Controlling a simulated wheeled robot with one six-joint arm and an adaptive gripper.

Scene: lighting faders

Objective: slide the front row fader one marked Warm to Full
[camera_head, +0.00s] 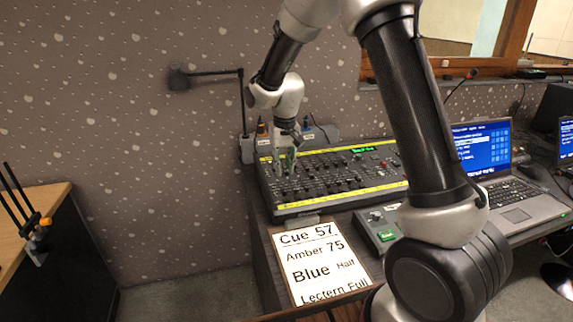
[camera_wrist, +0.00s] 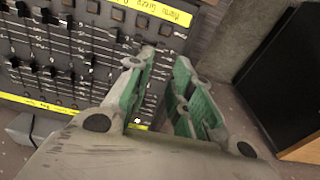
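The lighting desk (camera_head: 290,207) is a dark console with rows of small black faders and yellow label strips along its front and back edges. It also fills the left of the wrist view (camera_wrist: 75,62). The label text is too small or turned to pick out Warm, so I cannot tell which fader is that one. My gripper (camera_head: 287,158) is over the left part of the desk, pointing down. In the wrist view its two green-padded fingers (camera_wrist: 166,62) stand apart with a gap between them. I see nothing held, though the fingers hide some faders.
A cue sheet (camera_head: 318,268) reading Cue 57, Amber 75, Blue Half, Lectern Full lies in front of the desk. A small box with a green button (camera_head: 385,235) and an open laptop (camera_head: 500,190) stand to the right. A lamp arm (camera_head: 241,105) rises behind the desk's left end.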

